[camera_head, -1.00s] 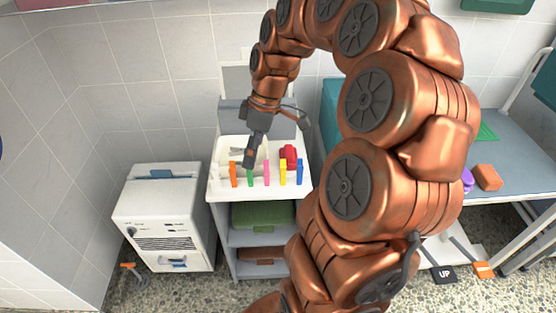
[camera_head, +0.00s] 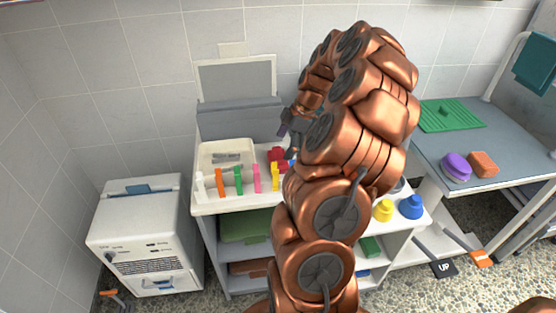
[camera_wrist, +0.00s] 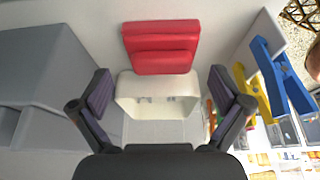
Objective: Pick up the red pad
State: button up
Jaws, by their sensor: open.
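The red pad (camera_wrist: 160,47) is a folded-looking red block at the upper middle of the wrist view. A cream, box-like piece (camera_wrist: 158,98) shows directly below it in that view; I cannot tell whether they are joined. In the head view the red pad (camera_head: 277,154) is on the white cart top, partly hidden by my arm. My gripper (camera_wrist: 158,82) is open and empty, one finger on each side of the cream piece, with the pad just beyond the fingertips. In the head view my gripper (camera_head: 287,130) is small and mostly hidden behind my arm.
Upright coloured clips, including a green one (camera_head: 238,181), line the cart's front edge. A cream tray (camera_head: 226,151) stands left of the pad. A grey panel (camera_head: 240,118) rises behind. Yellow (camera_wrist: 250,90) and blue (camera_wrist: 283,75) clips stand close to the right finger.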

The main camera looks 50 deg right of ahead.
aim_at(281, 152)
jog(key=shift+p+x, duration=0.35)
jog(key=shift+x, duration=2.25)
jog(key=shift+s, duration=0.1)
jog(key=c, duration=0.8)
